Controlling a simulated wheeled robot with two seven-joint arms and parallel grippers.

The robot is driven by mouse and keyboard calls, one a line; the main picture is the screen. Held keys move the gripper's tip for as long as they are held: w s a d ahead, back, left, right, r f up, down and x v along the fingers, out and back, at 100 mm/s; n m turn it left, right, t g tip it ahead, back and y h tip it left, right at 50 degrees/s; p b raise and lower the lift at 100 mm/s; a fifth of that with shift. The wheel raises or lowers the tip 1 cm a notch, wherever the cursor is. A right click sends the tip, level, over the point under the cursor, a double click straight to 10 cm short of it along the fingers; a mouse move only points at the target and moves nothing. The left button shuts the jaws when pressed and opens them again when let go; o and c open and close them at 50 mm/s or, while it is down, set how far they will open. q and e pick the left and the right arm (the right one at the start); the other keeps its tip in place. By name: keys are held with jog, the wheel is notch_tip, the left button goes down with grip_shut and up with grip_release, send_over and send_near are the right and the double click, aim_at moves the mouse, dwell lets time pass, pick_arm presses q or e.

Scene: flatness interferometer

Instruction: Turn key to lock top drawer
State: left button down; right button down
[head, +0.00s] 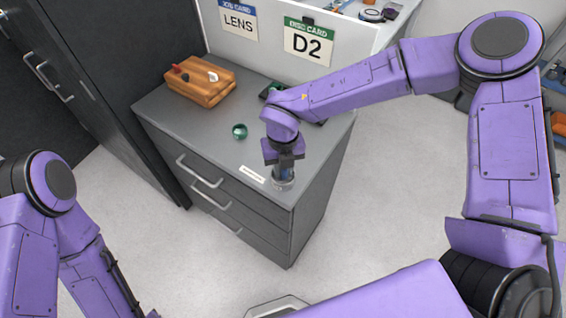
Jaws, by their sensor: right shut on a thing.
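The grey drawer cabinet (262,215) stands in the middle of the head view. Its top drawer (225,178) looks shut, with a bar handle (198,171) on its front. My right gripper (284,160) points down over the cabinet top near its front right corner. It is shut on a small blue thing (284,173), mostly hidden by the jaws. A round, clear-grey piece (283,184) shows just below it on the cabinet top. I cannot make out a key or a keyhole. My left arm comes in at the lower left, and its gripper is out of view.
A wooden block holder (201,82) with small pieces stands at the back left of the cabinet top. A green ball-like thing (240,131) and a white label (252,174) lie nearer. A dark tall cabinet (85,95) stands left. Floor in front is clear.

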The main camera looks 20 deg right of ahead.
jog(key=shift+n, duration=0.4)
jog(key=shift+r+n+p, duration=0.15)
jog(key=shift+n+p, duration=0.25)
jog(key=shift+p, duration=0.25)
jog(key=shift+n+p, duration=1.05)
jog(key=shift+n, duration=0.05)
